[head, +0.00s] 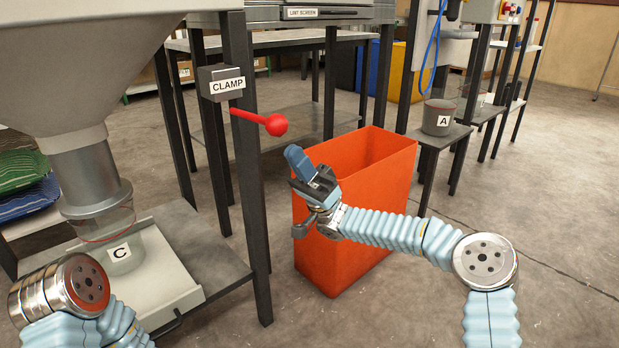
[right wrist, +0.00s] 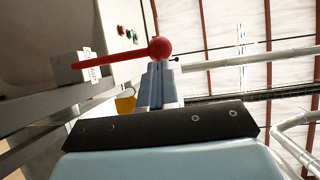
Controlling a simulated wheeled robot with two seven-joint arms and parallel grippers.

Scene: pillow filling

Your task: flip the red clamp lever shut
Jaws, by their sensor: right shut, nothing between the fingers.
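The red clamp lever (head: 258,121) has a round ball end and sticks out to the right, sloping slightly down, from the grey box marked CLAMP (head: 221,83) on a dark post. My right gripper (head: 297,160) is shut and empty, just below and to the right of the ball, with a gap in the head view. In the right wrist view the lever (right wrist: 115,57) runs across to its red ball, which shows just beyond my blue fingertips (right wrist: 156,85); I cannot tell whether they touch. My left arm shows at the lower left, but its gripper is out of view.
An orange bin (head: 345,262) stands behind and below my right gripper. A large hopper (head: 80,60) with a spout over the container marked C (head: 121,257) is at the left. A small stand with container A (head: 438,118) is at the right.

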